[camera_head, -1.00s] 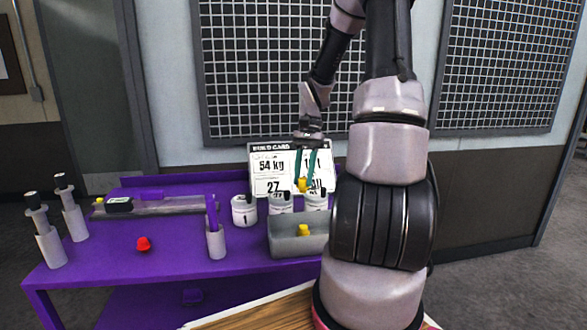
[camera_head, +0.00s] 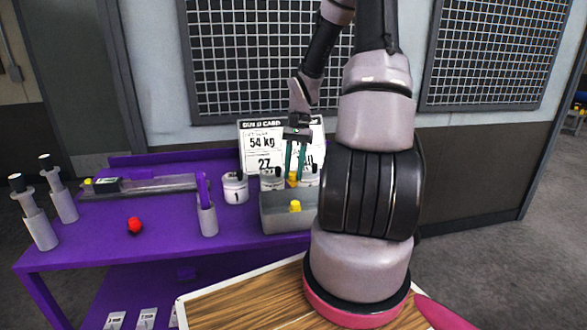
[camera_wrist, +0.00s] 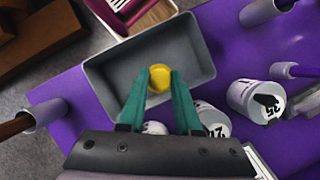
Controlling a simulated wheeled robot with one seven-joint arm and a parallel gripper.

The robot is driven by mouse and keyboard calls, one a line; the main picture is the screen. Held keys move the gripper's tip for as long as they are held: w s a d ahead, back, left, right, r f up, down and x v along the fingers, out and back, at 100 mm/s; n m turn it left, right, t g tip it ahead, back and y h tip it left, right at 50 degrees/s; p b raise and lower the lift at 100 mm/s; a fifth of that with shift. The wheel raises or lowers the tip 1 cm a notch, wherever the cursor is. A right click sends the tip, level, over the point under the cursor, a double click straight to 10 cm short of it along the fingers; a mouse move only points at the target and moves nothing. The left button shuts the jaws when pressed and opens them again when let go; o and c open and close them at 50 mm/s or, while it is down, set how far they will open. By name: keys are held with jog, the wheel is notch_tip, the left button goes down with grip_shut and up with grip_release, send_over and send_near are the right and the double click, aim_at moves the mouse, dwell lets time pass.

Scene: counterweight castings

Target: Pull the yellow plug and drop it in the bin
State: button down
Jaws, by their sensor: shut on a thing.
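My gripper (camera_head: 295,178) has teal fingers, shut on a yellow plug (camera_head: 292,180) at their tips. The grey open bin (camera_head: 272,220) stands at the right end of the purple bench. The wrist view shows the held plug (camera_wrist: 160,78) over the bin's inside, with the bin's walls (camera_wrist: 100,87) around it. A second yellow piece (camera_head: 295,206) shows low at the bin in the head view, below the held plug. In the wrist view I cannot make it out apart from the held plug.
Several white numbered canisters (camera_head: 235,188) stand behind and beside the bin, before the build card (camera_head: 262,140). A red piece (camera_head: 135,226) lies on the purple bench (camera_head: 100,235). A long grey fixture (camera_head: 150,188) lies at the back left.

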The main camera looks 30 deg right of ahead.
jog(key=c, duration=0.5)
grip_release()
jog(key=v, duration=1)
jog(key=shift+w+d+r, duration=0.15)
jog(key=shift+r, duration=0.2)
jog(key=s+a+r+n+t, duration=0.1)
jog(key=s+a+r+t, duration=0.2)
jog(key=s+a+r, duration=0.2)
jog(key=s+a+r+n+t, duration=0.2)
jog(key=s+a+r+t, duration=0.1)
jog(key=r, duration=0.4)
jog(key=s+a+r+n+t+h, duration=0.1)
jog(key=s+a+r+n+t, duration=0.1)
jog(key=s+a+r+t, duration=0.2)
jog(key=shift+s+a+r, duration=0.65)
jog(key=shift+s+r, duration=0.05)
jog(key=shift+s, duration=0.2)
jog(key=shift+s+a+r, duration=0.65)
jog(key=shift+s+r, duration=0.05)
jog(key=shift+s, duration=0.2)
